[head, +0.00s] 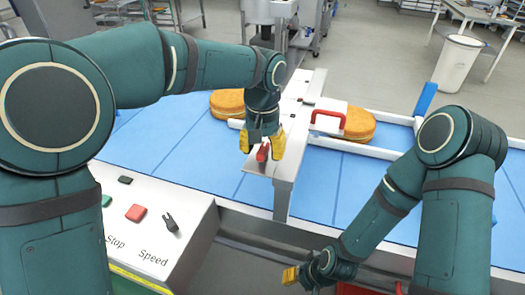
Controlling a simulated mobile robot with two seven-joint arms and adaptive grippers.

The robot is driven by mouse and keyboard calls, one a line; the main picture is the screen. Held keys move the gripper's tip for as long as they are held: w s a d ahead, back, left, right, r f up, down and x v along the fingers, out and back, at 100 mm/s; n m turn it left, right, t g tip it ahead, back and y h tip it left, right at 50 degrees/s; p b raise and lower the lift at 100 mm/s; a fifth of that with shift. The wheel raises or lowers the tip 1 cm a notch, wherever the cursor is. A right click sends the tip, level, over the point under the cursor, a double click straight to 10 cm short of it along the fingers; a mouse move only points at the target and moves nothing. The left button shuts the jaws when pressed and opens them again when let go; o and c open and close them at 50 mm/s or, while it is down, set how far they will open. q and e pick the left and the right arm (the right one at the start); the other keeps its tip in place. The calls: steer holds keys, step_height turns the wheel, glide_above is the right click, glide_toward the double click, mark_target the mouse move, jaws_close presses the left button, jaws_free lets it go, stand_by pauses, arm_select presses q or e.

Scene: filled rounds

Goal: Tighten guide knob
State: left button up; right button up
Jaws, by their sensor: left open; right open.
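A small red knob (262,153), which looks like the guide knob, sits on a metal bracket (284,186) over the blue conveyor. My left gripper (261,145) points down over the knob with its yellow fingertips apart, one on each side of it. I cannot tell whether they touch it. The gripper hides part of the knob. My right gripper (291,275) is low at the front, beyond the conveyor's near edge, with a yellow fingertip showing. It is open and apart from the knob; its other finger is hard to make out.
Filled rounds lie on the blue belt (215,150), one at left (226,104) and one at right (358,124). White guide rails (360,149) and a red handle (328,120) stand near. A control panel (150,240) with a red button and black speed knob is front left.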

arm_select(q)
steer(key=shift+f, duration=0.15)
jaws_close()
arm_select(e)
steer(key=shift+r, duration=0.1)
